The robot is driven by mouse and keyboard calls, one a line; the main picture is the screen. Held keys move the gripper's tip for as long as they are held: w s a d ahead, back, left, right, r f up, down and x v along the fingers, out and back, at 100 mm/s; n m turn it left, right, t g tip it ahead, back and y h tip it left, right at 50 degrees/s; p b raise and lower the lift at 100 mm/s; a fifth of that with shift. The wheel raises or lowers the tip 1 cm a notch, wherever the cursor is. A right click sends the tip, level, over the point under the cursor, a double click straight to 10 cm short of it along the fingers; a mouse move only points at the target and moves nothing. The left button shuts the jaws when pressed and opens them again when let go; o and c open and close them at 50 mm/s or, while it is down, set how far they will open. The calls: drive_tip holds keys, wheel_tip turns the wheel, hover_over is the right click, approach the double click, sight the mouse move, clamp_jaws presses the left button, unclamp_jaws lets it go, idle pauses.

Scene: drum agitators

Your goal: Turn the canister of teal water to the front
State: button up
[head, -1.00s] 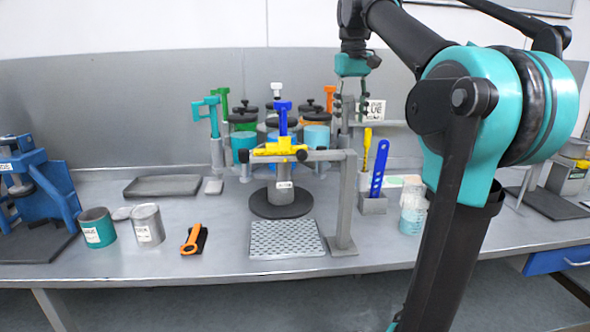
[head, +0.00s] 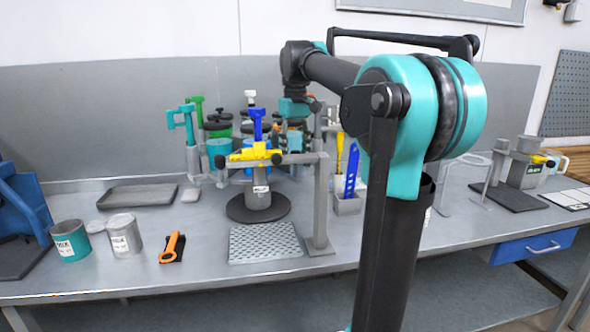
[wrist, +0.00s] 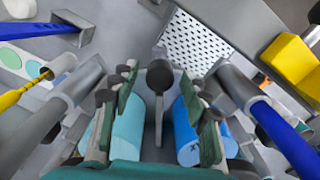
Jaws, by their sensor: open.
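A teal canister (head: 218,150) stands at the left side of a ring of canisters with dark lids behind the yellow-and-blue agitator. A blue canister beside it is partly hidden by the agitator. My gripper (head: 297,118) is low over the right rear of the ring, partly hidden. In the wrist view, my gripper (wrist: 160,82) is open, its fingers either side of a dark round knob on a thin bar. A light teal canister (wrist: 127,128) lies to the left of that bar and a blue canister (wrist: 186,135) to the right. I cannot tell whether the fingers touch anything.
The agitator's yellow clamp (head: 255,154) and grey post (head: 320,205) stand in front of the ring. A holder (head: 347,204) with blue and yellow tools is to the right. A perforated mat (head: 265,243), two cans and an orange-handled tool are at the front.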

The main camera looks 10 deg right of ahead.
sight(295, 168)
wheel_tip(295, 168, down, 6)
drive_tip(key=shift+r, duration=0.15)
idle(0.3)
clamp_jaws()
